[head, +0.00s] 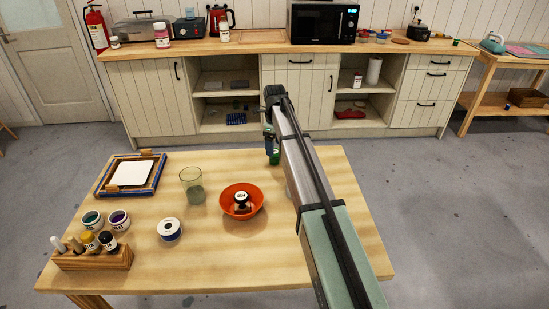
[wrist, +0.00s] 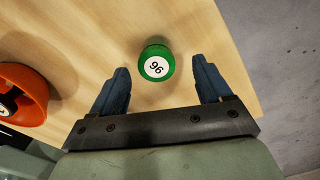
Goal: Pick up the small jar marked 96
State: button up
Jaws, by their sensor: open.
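The small jar marked 96 is green with a white lid label, and stands on the wooden table in the wrist view (wrist: 145,51). In the head view the jar (head: 275,158) is partly hidden behind my gripper, near the table's far edge. My gripper (wrist: 162,85) is open and empty. Its two blue fingers stand on either side of the jar's line in the wrist view, with the jar ahead of and between their tips. I see no contact. In the head view my gripper (head: 270,135) is above or beside the jar; the height gap is hard to tell.
An orange bowl (head: 228,208) holding a dark jar stands left of my arm. The table's far edge is close to the jar.

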aim_at(274, 157)
jog(key=shift+s+a+f, duration=0.15)
jog(key=shift+f, duration=2.5)
jog(key=c, duration=1.2)
